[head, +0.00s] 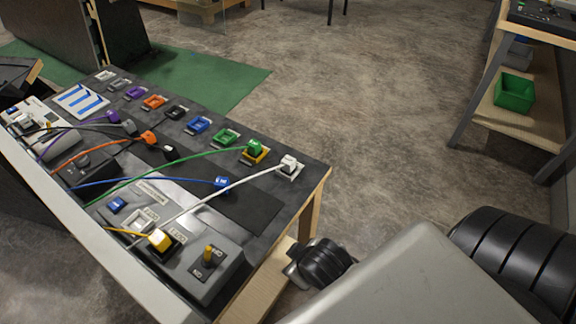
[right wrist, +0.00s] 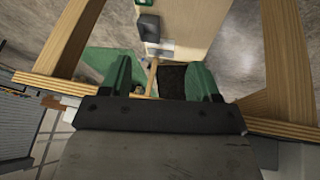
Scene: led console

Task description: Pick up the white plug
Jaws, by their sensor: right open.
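The white plug (head: 289,162) sits upright in the white-framed socket at the right end of the console (head: 250,205), with a white cable running from it to the lower left. In the right wrist view, my right gripper (right wrist: 159,74) is open, its two green fingers apart with nothing held between them. The white plug does not show in that view. In the head view my right arm comes in at the lower right, below and right of the plug; its fingers cannot be made out there. My left gripper is not in view.
A green plug (head: 254,146) stands in the yellow socket just left of the white plug. A shelf with a green bin (head: 514,92) stands right. Open floor lies between.

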